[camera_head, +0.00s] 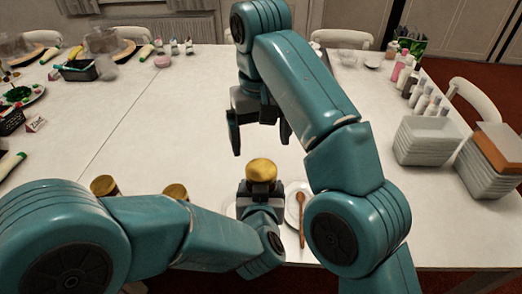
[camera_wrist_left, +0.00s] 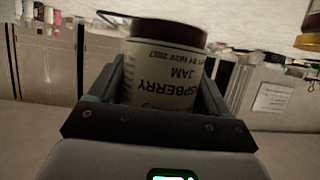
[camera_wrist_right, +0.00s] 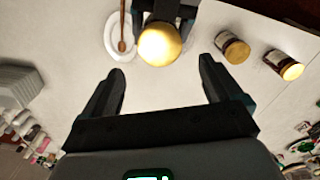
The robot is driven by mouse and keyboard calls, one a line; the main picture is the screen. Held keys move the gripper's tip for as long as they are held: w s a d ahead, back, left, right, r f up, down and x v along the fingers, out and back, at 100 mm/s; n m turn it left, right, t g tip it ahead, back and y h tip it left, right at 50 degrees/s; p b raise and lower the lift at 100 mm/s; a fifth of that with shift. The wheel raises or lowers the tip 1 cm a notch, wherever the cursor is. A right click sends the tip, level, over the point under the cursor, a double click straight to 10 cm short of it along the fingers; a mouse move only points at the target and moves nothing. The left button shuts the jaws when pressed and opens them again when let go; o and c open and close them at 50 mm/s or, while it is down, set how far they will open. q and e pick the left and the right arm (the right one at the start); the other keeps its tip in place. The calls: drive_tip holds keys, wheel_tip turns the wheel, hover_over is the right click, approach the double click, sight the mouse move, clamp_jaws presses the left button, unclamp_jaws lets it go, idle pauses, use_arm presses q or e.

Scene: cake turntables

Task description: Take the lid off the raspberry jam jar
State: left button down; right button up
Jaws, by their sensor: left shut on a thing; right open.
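The raspberry jam jar (camera_wrist_left: 165,75) is held between the fingers of my left gripper (camera_head: 261,190), with its label facing the left wrist camera. Its golden lid (camera_head: 261,170) is on top and shows from above in the right wrist view (camera_wrist_right: 159,44). My left gripper is shut on the jar body, below the lid. My right gripper (camera_head: 260,143) is open and empty, above and a little beyond the lid. In the right wrist view its fingers (camera_wrist_right: 162,72) point toward the lid, which appears just ahead of them, apart.
Two other gold-lidded jars (camera_head: 103,186) (camera_head: 176,191) stand to the left, partly behind my left arm. A saucer (camera_wrist_right: 116,40) with a wooden spoon (camera_head: 301,215) lies just right of the held jar. White tubs (camera_head: 425,140) stand at the right; the table middle is clear.

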sight(261, 169)
drive_tip(key=shift+s+f, duration=0.1)
drive_tip(key=shift+f, duration=3.6)
drive_tip(key=c, duration=1.1)
drive_tip(key=n, duration=0.3)
drive_tip(key=shift+r, duration=0.15)
drive_tip(key=shift+r, duration=0.95)
